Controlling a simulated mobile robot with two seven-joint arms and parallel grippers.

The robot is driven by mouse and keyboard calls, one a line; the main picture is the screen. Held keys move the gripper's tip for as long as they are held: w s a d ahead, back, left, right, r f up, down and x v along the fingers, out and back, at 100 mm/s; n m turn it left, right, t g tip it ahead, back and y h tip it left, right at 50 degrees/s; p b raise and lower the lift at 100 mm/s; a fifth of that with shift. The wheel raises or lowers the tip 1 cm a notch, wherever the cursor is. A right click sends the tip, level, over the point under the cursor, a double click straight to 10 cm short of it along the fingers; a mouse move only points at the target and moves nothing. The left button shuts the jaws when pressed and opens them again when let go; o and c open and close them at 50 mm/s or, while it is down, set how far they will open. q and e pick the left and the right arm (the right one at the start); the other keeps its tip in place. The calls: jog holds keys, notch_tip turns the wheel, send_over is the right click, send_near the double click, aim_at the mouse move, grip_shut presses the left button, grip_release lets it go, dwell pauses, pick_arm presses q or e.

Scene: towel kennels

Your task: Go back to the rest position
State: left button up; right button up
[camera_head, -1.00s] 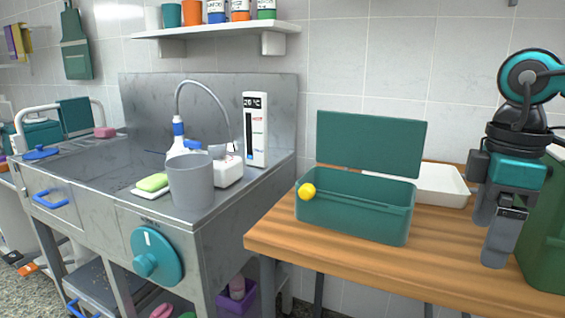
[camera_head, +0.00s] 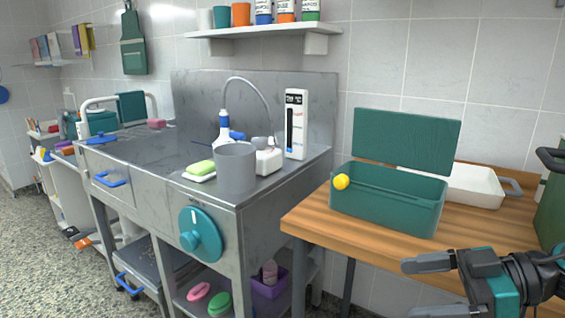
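My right gripper (camera_head: 412,288) is at the lower right, in front of the wooden table (camera_head: 310,218). It points left, with its two grey fingers spread apart and nothing between them. My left gripper is out of view.
A white tray (camera_head: 475,187) lies behind the box, and a dark green container (camera_head: 553,205) stands at the right edge. The steel sink counter (camera_head: 140,165) on the left holds a grey cup (camera_head: 235,168) and bottles. Speckled floor (camera_head: 40,220) is open at left.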

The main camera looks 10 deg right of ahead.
notch_tip(320, 180, down, 15)
jog(key=w+a+m+t+h, duration=0.1)
jog(key=m+t+h, duration=0.7)
jog(key=m+t, duration=0.2)
jog(key=s+a+f+m+g+h, duration=0.1)
jog(key=s+a+f+g, duration=0.1)
jog(key=s+a+f, duration=0.3)
jog(key=s+a+f+g+h, duration=0.1)
jog(key=s+a+f+g, duration=0.15)
jog(key=f, duration=0.35)
pick_arm(q)
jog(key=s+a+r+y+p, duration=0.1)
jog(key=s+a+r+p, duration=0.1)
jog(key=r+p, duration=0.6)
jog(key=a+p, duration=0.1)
jog(key=p, duration=0.4)
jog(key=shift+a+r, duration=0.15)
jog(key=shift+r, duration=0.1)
pick_arm(e)
notch_tip(320, 180, up, 8)
jog(key=s+d+h, duration=0.1)
jog(key=shift+s+d+r, duration=0.2)
jog(key=shift+s+d, duration=0.1)
jog(key=shift+s, duration=0.05)
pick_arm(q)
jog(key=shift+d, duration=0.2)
pick_arm(e)
jog(key=shift+c, duration=0.3)
